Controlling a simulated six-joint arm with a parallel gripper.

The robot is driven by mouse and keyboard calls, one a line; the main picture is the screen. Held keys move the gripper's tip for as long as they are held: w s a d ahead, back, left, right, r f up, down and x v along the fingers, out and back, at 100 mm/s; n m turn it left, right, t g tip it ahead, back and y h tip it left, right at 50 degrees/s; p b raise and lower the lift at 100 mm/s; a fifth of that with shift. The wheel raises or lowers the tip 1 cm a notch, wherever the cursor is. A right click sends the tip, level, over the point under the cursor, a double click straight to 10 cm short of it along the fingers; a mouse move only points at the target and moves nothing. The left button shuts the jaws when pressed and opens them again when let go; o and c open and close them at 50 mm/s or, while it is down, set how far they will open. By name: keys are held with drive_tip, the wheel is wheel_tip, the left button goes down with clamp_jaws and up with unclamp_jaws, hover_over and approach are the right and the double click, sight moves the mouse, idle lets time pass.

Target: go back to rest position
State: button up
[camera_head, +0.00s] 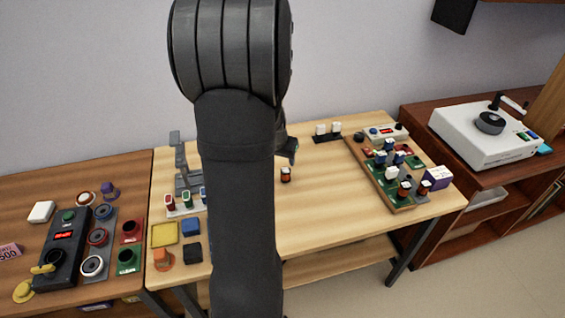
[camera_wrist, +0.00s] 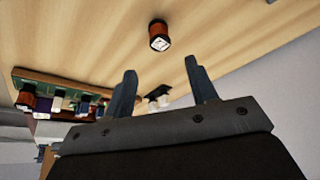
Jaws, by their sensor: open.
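My gripper (camera_wrist: 160,66) shows in the wrist view with its two dark fingers apart and nothing between them. In the head view my dark arm hides most of it; only a small part shows at the arm's right side, above the light wooden table (camera_head: 325,220). A small orange and black component with a white top (camera_head: 286,174) stands alone on the table, just right of my arm. It also shows in the wrist view (camera_wrist: 159,36), beyond the fingertips and apart from them.
A brown-framed tray (camera_head: 362,171) with several components stands on the right of the table. Two white-topped parts in a black holder (camera_head: 327,138) stand at the back. A black control box (camera_head: 62,245) is on the left table. A white machine (camera_head: 470,143) stands far right. The table's front middle looks clear.

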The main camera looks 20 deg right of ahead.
drive_tip(key=shift+s+a+r, duration=0.15)
drive_tip(key=shift+s+r, duration=0.05)
drive_tip(key=shift+r, duration=0.35)
drive_tip(key=shift+f, duration=0.1)
drive_tip(key=x, duration=1.2)
drive_tip(key=shift+f, duration=0.25)
wheel_tip(320, 180, up, 3)
drive_tip(key=shift+f, duration=0.2)
drive_tip(key=shift+r, duration=0.5)
drive_tip(key=shift+f, duration=0.15)
